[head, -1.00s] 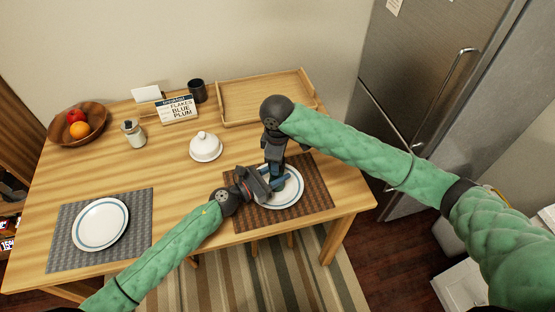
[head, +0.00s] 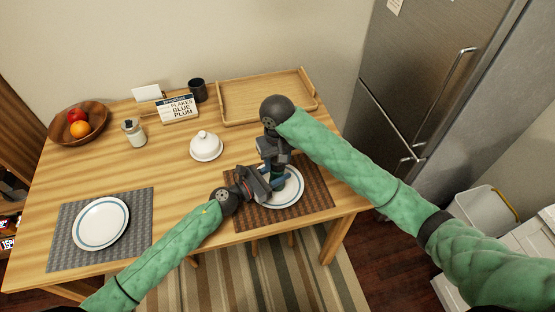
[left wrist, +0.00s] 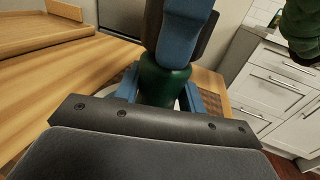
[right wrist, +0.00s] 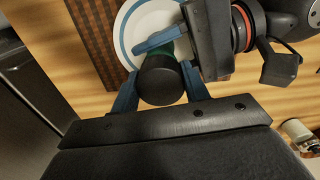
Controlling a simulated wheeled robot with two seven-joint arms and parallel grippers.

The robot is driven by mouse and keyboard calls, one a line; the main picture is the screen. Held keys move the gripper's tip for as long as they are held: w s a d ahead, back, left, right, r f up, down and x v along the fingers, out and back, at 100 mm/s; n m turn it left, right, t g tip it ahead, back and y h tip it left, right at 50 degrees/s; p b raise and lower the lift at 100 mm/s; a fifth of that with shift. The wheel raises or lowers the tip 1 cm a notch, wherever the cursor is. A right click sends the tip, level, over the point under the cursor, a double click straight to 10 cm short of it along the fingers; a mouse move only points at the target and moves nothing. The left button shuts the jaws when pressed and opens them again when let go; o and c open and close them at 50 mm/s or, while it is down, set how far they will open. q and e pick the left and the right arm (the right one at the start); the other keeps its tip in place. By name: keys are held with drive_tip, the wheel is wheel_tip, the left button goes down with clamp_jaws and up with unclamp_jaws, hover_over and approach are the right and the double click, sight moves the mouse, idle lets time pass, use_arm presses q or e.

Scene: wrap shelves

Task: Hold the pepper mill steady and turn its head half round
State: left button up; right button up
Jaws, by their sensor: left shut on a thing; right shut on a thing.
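The pepper mill has a dark green body (left wrist: 165,84) and a round black head (right wrist: 160,82). It stands upright at the plate on the brown mat and is mostly hidden by the grippers in the head view. My left gripper (head: 272,184) is shut around the green body, its blue fingers on either side in the left wrist view. My right gripper (head: 275,168) comes from above and is shut on the head, with the black top between its blue fingers in the right wrist view. The two grippers are close together, right above left.
A white plate (head: 292,193) lies under the grippers on the brown mat (head: 317,196). A white domed dish (head: 206,146), a wooden tray (head: 236,117), a black cup (head: 198,90), a sign (head: 178,109) and a glass jar (head: 134,133) stand farther back.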

drive_tip(key=shift+m, duration=1.7)
drive_tip(key=o, duration=1)
drive_tip(key=shift+r, duration=0.1)
drive_tip(key=shift+r, duration=5.95)
